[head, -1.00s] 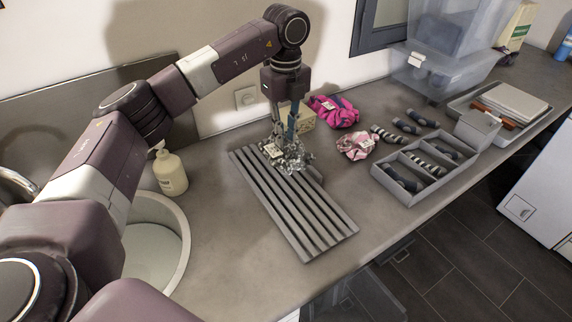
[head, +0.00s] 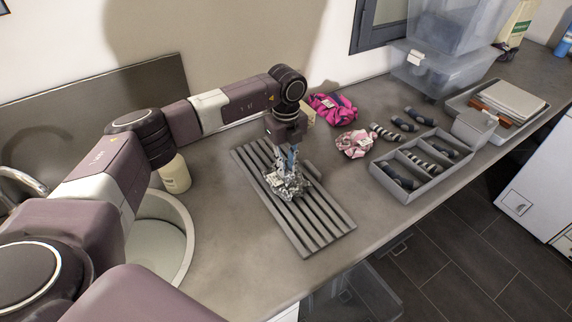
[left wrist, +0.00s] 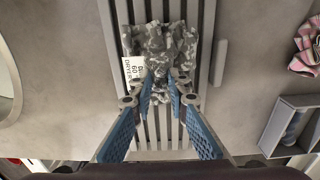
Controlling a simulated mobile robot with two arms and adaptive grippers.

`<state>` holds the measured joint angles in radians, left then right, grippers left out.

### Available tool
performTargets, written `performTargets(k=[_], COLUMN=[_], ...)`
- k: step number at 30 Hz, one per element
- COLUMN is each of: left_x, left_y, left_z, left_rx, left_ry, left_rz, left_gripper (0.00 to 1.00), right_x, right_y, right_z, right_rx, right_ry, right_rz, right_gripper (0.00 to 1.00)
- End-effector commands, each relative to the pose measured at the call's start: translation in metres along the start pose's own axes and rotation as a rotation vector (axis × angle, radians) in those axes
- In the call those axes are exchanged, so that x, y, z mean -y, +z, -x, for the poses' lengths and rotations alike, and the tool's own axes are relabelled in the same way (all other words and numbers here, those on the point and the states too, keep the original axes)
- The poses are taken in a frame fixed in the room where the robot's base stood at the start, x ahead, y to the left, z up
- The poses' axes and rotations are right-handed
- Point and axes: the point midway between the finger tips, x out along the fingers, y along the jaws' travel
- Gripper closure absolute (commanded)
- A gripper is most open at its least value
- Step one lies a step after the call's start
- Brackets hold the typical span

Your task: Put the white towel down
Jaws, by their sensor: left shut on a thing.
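No plain white towel shows. A crumpled, mottled grey-and-white cloth (head: 287,189) is over the upper middle of a grey slatted rack (head: 318,231). The cloth also shows in the left wrist view (left wrist: 180,42), with a white printed label (left wrist: 133,73) on its left side. My left gripper (head: 289,172) points down and is shut on the cloth; in the left wrist view its fingertips (left wrist: 160,84) pinch the cloth's near part. I cannot tell whether the cloth touches the slats. My right gripper is not in view.
Right of the rack lie a pink bundle (head: 333,108), a pink-and-white cloth (head: 355,143) and a grey divided tray (head: 408,198) with socks. A round basin (head: 184,232) and a cream bottle (head: 174,175) are at left. The rack's near half is clear.

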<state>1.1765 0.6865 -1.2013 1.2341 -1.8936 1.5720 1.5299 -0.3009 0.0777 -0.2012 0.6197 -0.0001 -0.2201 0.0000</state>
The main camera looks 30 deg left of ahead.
Motion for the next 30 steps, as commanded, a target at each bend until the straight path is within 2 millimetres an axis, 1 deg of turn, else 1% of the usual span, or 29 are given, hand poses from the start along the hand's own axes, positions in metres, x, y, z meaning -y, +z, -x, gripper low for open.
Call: performTargets(k=[3, 4, 8, 9, 16, 19, 20, 23, 26, 30], left_x=[0.000, 0.000, 0.000, 0.000, 0.000, 0.000, 0.001, 0.001, 0.002, 0.001], left_y=[0.000, 0.000, 0.000, 0.000, 0.000, 0.000, 0.000, 0.001, 0.001, 0.000], left_z=[-0.003, -0.003, -0.002, -0.002, -0.002, 0.003, 0.003, 0.016, 0.036, 0.067], left_rx=[0.000, 0.000, 0.000, 0.000, 0.000, 0.000, 0.001, 0.003, 0.002, 0.002], left_ry=[-0.001, 0.000, 0.000, 0.000, 0.000, 0.000, -0.001, -0.004, -0.006, -0.005], left_rz=[0.000, 0.000, 0.000, 0.000, 0.000, 0.000, 0.000, 0.000, 0.000, -0.001], left_gripper=[1.00, 0.84, 0.69, 0.67, 0.67, 0.67, 0.67, 0.67, 0.67, 0.67], right_x=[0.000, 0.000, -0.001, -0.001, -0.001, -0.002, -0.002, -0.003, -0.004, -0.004], right_y=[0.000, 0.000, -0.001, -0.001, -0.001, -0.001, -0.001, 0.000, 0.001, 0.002], right_z=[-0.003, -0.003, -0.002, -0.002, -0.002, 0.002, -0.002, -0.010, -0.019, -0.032], right_rx=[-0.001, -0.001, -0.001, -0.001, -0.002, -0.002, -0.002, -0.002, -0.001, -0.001], right_ry=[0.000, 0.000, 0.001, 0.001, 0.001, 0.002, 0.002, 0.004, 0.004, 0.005], right_rz=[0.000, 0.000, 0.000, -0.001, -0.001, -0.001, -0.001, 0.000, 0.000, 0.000], right_gripper=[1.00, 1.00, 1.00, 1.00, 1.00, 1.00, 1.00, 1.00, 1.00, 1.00])
